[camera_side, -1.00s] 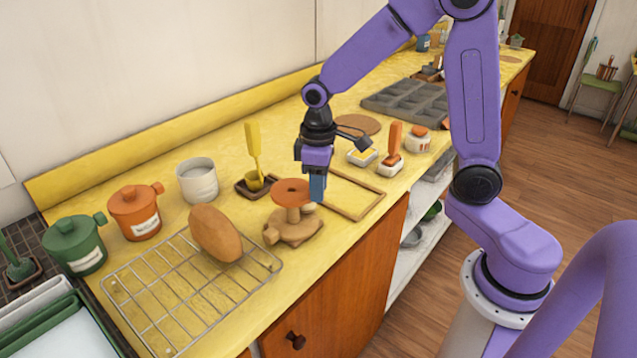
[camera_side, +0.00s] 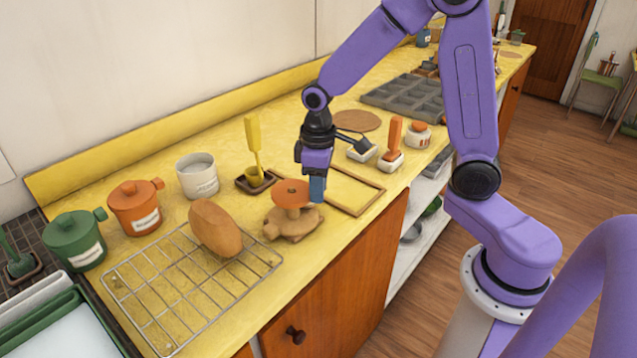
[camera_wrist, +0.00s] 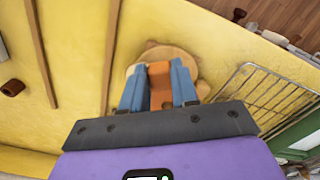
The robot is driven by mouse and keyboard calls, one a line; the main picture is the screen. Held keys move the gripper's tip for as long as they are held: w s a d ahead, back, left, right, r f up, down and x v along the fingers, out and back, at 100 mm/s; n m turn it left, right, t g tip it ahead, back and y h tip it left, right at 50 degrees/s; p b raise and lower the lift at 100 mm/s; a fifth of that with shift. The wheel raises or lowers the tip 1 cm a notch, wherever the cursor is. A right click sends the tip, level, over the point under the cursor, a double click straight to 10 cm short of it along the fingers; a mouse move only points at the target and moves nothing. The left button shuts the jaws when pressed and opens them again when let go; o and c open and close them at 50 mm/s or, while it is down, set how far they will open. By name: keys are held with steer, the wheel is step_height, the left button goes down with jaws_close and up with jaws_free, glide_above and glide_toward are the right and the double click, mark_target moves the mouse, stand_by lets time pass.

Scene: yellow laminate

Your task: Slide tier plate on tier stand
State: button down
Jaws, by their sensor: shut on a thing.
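The tier plate (camera_side: 290,190) is a small orange-brown disc with a dark hole near its middle. The tier stand (camera_side: 287,229) is a tan wooden base with knobs round its edge, upright on the counter. The plate sits level over the stand's post, lower part of the post just visible beneath it. My gripper (camera_side: 317,188) is shut on the plate's right edge. In the wrist view the plate (camera_wrist: 160,83) is between the blue fingers, with the stand's base (camera_wrist: 203,88) behind it. Whether the plate rests on anything is hidden.
A wire rack (camera_side: 190,290) with a brown loaf (camera_side: 215,228) stands to the left. A yellow brush in a dark tray (camera_side: 254,185) is behind. A wooden frame (camera_side: 365,205) lies to the right. The counter's front edge is close.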

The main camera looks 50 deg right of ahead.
steer(key=shift+f, duration=0.3)
steer(key=shift+f, duration=0.15)
stand_by(0.3)
steer(key=c, duration=0.8)
jaws_free()
steer(key=shift+c, duration=0.5)
steer(key=shift+r, duration=3.55)
